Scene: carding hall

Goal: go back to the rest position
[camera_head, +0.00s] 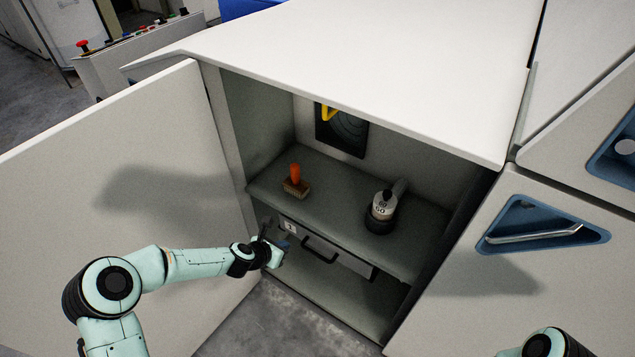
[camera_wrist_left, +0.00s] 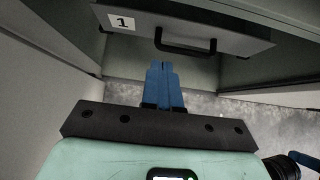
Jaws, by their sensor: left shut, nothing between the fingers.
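My left gripper (camera_head: 283,245) is at the lower left of the open cabinet (camera_head: 345,213), in front of a drawer (camera_head: 352,263) under the shelf. In the left wrist view its blue fingers (camera_wrist_left: 163,70) are together with nothing between them. The drawer (camera_wrist_left: 240,35) shows there beyond the fingertips, with a dark handle (camera_wrist_left: 185,46) and a label marked 1 (camera_wrist_left: 122,22).
The cabinet door (camera_head: 150,165) stands open on the left, close behind my left arm. An orange-handled brush (camera_head: 296,183) and a grey-white object marked 60 (camera_head: 381,210) stand on the shelf. A closed panel with a recessed handle (camera_head: 535,236) is on the right.

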